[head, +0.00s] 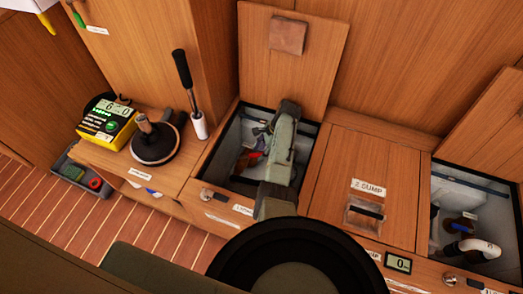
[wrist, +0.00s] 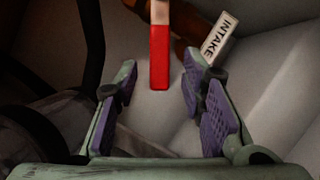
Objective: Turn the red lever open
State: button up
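The red lever (wrist: 160,52) shows in the wrist view as a straight bar with a red sleeve and a paler metal upper part. It hangs from the top of the picture, and its red end lies just beyond the gap between my fingertips. My gripper (wrist: 158,85) is open, with purple pads on both sides and nothing between them. In the head view my gripper (head: 255,140) reaches down into the left open compartment (head: 226,143). A bit of red (head: 252,156) shows beside it there; my arm hides much of the inside.
An INTAKE tag (wrist: 219,38) is right of the lever. A dark hose (wrist: 92,50) runs at left in the wrist view. A raised lid (head: 293,50) stands behind the compartment. A closed sump hatch (head: 350,160) and another open compartment (head: 465,190) lie to the right.

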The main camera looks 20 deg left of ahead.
jog(key=v, duration=1.2)
jog(key=shift+w, duration=0.1)
